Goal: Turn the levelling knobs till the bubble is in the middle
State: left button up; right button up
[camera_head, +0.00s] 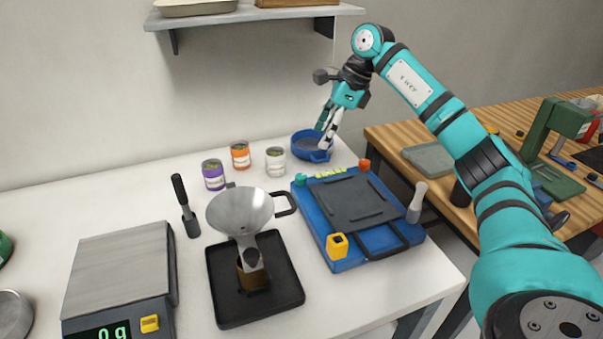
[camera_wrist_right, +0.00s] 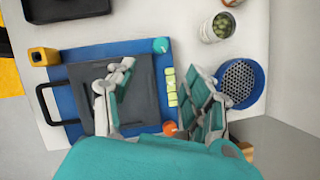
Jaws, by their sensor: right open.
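A blue levelling base (camera_head: 345,262) with a dark grey plate (camera_head: 350,200) lies on the white table; it also shows in the wrist view (camera_wrist_right: 75,54). On its edges are a yellow knob (camera_head: 337,245), a teal knob (camera_head: 300,179) and an orange knob (camera_head: 364,165). The yellow-green vial (camera_wrist_right: 171,87) lies along the back edge between the teal and orange knobs. The bubble is too small to place. My right gripper (camera_head: 327,137) is open and empty, raised above the back of the base. In the wrist view its fingers (camera_wrist_right: 158,100) spread either side of the vial, with the orange knob low between them.
A blue sieve (camera_head: 312,146) and several jars (camera_head: 240,155) stand behind the base. A funnel (camera_head: 240,211) over a black tray (camera_head: 228,318) and a scale (camera_head: 120,265) reading 0 g are left. A pestle (camera_head: 417,203) stands at the base's right edge. A shelf hangs above.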

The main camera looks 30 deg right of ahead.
aim_at(302, 176)
jog(key=p+x, duration=0.1)
jog(key=x, duration=1.2)
jog(key=shift+f, duration=0.2)
jog(key=shift+c, duration=0.4)
grip_shut()
jog(key=shift+a+m+t+h, duration=0.1)
jog(key=shift+m+t+h, duration=0.25)
jog(key=shift+m, duration=0.8)
jog(key=shift+m+t+h, duration=0.25)
jog(key=shift+m+t, duration=0.1)
jog(key=shift+m, duration=0.8)
jog(key=shift+r, duration=0.1)
jog(key=shift+o, duration=0.4)
grip_release()
jog(key=v, duration=1.2)
